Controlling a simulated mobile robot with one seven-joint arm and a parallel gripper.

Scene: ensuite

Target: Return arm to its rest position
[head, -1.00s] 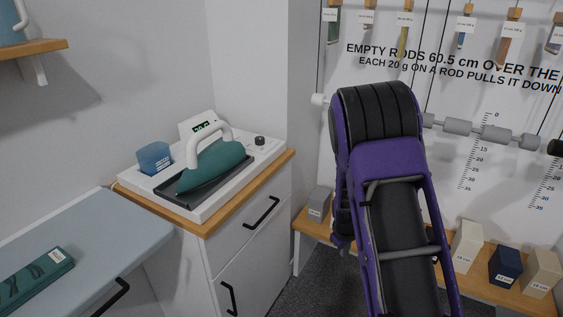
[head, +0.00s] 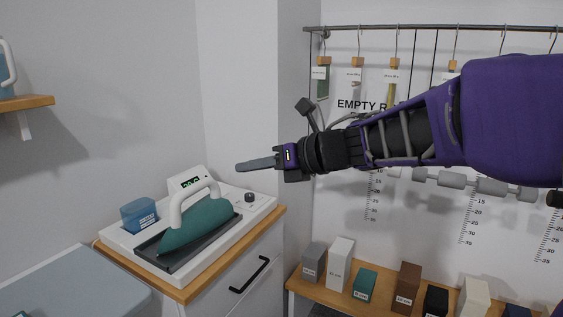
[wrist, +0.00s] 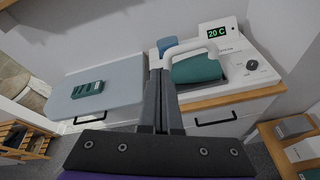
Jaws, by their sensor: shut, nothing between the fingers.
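My gripper (head: 258,163) is at the end of my purple arm, which reaches in from the right of the head view. It points left, and in the picture it appears above the right part of the iron station. Its fingers are shut with nothing between them. In the wrist view the shut fingers (wrist: 160,85) point forward, with the iron's white handle just behind their tips in the picture. The teal iron (head: 198,225) rests on its dark tray, apart from my gripper.
The white iron station (head: 118,245) stands on a wood-topped cabinet, with a blue container (head: 139,216) on it. A grey-blue board (wrist: 110,75) lies to the left. A low wooden bench (head: 325,285) holds several labelled blocks. Hanging rods (head: 470,183) are behind my arm.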

